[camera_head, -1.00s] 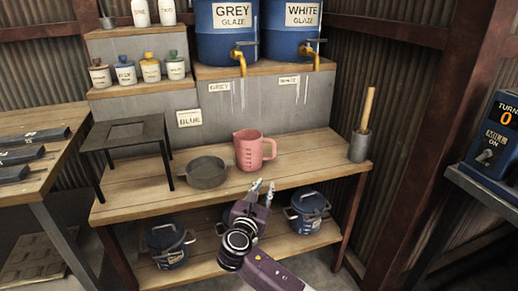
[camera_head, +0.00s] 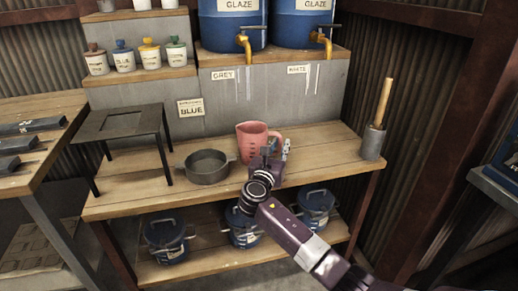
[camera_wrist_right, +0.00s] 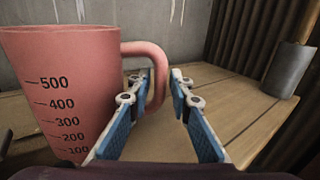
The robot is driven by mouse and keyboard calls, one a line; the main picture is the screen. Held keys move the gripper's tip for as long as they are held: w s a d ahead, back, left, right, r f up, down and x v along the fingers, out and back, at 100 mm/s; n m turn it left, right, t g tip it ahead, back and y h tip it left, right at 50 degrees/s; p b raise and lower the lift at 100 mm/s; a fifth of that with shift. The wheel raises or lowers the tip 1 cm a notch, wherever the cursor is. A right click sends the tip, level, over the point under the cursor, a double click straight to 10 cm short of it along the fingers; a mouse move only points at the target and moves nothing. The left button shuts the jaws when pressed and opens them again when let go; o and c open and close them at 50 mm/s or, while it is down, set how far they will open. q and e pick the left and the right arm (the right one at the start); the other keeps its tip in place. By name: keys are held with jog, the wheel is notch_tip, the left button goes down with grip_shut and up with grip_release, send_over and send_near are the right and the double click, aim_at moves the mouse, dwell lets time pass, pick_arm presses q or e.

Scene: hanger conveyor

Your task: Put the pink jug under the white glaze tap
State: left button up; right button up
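The pink jug (camera_head: 252,140) stands upright on the wooden bench, beneath the grey glaze tap (camera_head: 245,46) and left of the white glaze tap (camera_head: 322,42). In the right wrist view the jug (camera_wrist_right: 62,90) fills the left side, with its measuring marks facing me and its handle (camera_wrist_right: 158,75) to the right. My right gripper (camera_head: 276,150) is at the jug's handle side. Its blue-padded fingers (camera_wrist_right: 165,105) are apart, and the handle's lower part lies between them without visible gripping. My left gripper is not in view.
A grey pan (camera_head: 207,168) stands left of the jug, by a black metal stand (camera_head: 120,122). A grey holder with a wooden-handled tool (camera_head: 373,142) stands at the bench's right end. The bench between jug and holder is clear. Blue buckets (camera_head: 165,240) sit on the lower shelf.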

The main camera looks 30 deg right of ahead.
jog(key=shift+c, duration=0.5)
grip_shut()
jog(key=shift+r, duration=0.15)
